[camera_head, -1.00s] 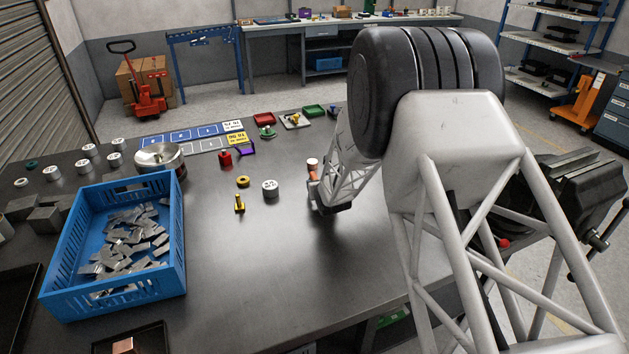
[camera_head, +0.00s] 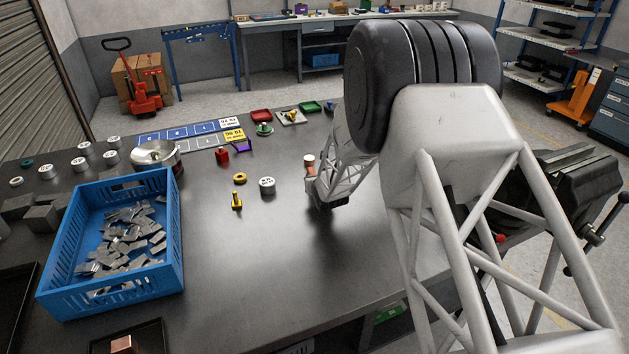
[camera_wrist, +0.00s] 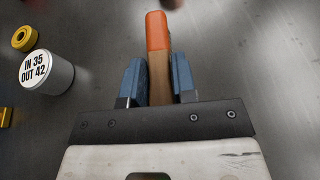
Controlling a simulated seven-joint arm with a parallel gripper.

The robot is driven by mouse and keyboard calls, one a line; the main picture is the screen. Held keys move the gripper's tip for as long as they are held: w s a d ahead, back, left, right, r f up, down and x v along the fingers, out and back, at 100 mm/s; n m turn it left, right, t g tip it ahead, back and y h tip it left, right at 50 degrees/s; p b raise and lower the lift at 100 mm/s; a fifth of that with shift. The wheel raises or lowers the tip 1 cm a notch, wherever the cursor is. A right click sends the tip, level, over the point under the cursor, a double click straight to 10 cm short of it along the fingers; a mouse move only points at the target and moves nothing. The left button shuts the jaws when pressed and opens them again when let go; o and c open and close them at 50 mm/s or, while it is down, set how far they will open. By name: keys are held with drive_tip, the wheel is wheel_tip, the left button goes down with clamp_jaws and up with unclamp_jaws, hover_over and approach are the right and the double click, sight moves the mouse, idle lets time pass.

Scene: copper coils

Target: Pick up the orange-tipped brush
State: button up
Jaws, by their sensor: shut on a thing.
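The brush has a brown, wood-like handle and an orange tip (camera_wrist: 157,30). In the wrist view it lies between the two blue fingers of my gripper (camera_wrist: 160,80), which are shut on its handle. The orange tip points away from my wrist, past the fingertips. In the head view my gripper (camera_head: 321,203) is low over the dark table, right of a white cylinder. A little orange shows beside it there, but most of the brush is hidden by my arm. I cannot tell if the brush touches the table.
The white cylinder (camera_head: 267,186), marked "IN 35 OUT 42", stands left of my gripper, with a yellow ring (camera_head: 240,179) and a yellow part (camera_head: 237,201) near it. A blue crate (camera_head: 172,250) of metal pieces is further left.

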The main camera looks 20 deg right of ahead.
wheel_tip(320, 180, up, 3)
drive_tip(key=shift+f, duration=0.2)
drive_tip(key=shift+s+r, duration=0.1)
drive_tip(key=shift+r, duration=0.25)
drive_tip(key=s+a, duration=0.1)
drive_tip(key=s, duration=0.4)
drive_tip(key=s+a+r, duration=0.1)
drive_tip(key=s, duration=0.4)
drive_tip(key=s+a, duration=0.1)
drive_tip(key=s, duration=0.4)
drive_tip(key=shift+s+a+r, duration=0.15)
drive_tip(key=shift+s+a, duration=0.05)
drive_tip(key=shift+a, duration=0.1)
